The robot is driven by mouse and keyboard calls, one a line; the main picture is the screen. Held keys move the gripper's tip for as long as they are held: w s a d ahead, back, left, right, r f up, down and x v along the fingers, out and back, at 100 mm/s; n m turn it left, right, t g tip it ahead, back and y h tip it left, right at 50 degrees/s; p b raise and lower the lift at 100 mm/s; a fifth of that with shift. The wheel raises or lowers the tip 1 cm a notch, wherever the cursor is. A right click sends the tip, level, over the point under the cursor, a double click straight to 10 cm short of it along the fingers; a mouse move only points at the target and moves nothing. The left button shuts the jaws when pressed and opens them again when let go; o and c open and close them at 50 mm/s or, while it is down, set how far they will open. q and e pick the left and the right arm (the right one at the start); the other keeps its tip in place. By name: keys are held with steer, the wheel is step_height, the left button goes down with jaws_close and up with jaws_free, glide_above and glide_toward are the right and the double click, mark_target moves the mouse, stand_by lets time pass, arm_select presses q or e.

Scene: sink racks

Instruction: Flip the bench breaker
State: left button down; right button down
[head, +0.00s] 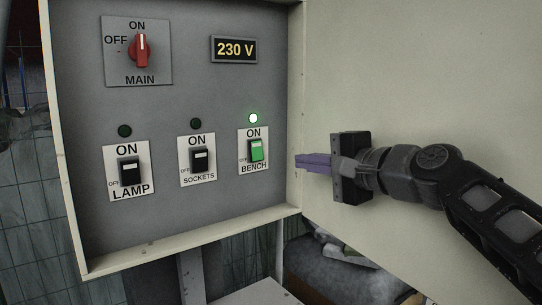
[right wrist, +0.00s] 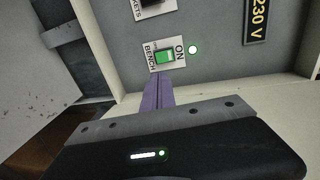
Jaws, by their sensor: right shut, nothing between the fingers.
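The bench breaker (head: 256,150) is a green switch on a white plate marked ON, OFF and BENCH, at the right of the panel's lower row. The round lamp above it (head: 253,118) glows green. In the right wrist view the green switch (right wrist: 165,57) and its lit lamp (right wrist: 193,50) also show. My right gripper (head: 297,163) has its purple fingers shut and empty, just right of the bench plate and apart from the switch in the head view. Its fingertips (right wrist: 158,80) point toward the switch in the wrist view. My left gripper is not in view.
The lamp breaker (head: 130,172) and sockets breaker (head: 199,160) are black, with dark lamps above. A red main knob (head: 141,49) points up to ON. A display (head: 234,49) reads 230 V. The open box has a raised pale rim (head: 190,240).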

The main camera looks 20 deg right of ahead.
mark_target(257, 157)
steer(key=p+x, duration=0.5)
steer(key=x, duration=0.9)
steer(key=shift+w, duration=0.1)
steer(key=shift+f, duration=0.15)
